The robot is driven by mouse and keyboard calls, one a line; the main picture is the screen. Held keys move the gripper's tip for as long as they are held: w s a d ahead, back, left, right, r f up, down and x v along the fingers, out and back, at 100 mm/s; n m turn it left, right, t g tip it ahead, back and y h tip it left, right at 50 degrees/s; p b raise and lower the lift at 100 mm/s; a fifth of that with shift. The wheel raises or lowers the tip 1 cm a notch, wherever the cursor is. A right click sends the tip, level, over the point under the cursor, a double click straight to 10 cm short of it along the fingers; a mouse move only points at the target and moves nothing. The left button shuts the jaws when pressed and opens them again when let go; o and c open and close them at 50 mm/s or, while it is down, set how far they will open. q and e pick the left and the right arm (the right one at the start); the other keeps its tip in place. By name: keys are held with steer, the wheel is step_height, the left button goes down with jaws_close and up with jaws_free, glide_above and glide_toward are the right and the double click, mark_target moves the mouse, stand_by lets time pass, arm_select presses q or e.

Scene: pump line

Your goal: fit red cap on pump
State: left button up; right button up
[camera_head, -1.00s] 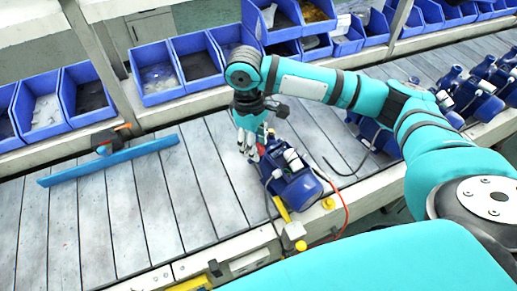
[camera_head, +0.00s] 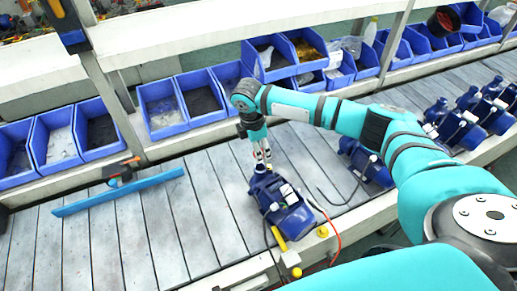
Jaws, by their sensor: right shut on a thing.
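A blue pump (camera_head: 288,212) lies on the grey slatted line in the middle of the head view. My right gripper (camera_head: 263,162) points down at the pump's far left end, just above or touching it. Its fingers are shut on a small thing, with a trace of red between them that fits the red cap. The cap is mostly hidden by the fingers, and I cannot tell whether it touches the pump. My left gripper is out of view.
A blue bar (camera_head: 118,192) lies across the slats at left, with an orange-and-black tool (camera_head: 121,171) beside it. Blue bins (camera_head: 162,108) line the shelf behind. More blue pumps (camera_head: 480,108) stand at right. Slats between the bar and the pump are clear.

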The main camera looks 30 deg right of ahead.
mark_target(261, 167)
steer(key=shift+f+b, duration=2.55)
steer(key=shift+b, duration=0.15)
steer(key=shift+f, duration=0.55)
steer(key=shift+p, duration=0.4)
steer(key=shift+p, duration=0.7)
steer(key=shift+f, duration=0.45)
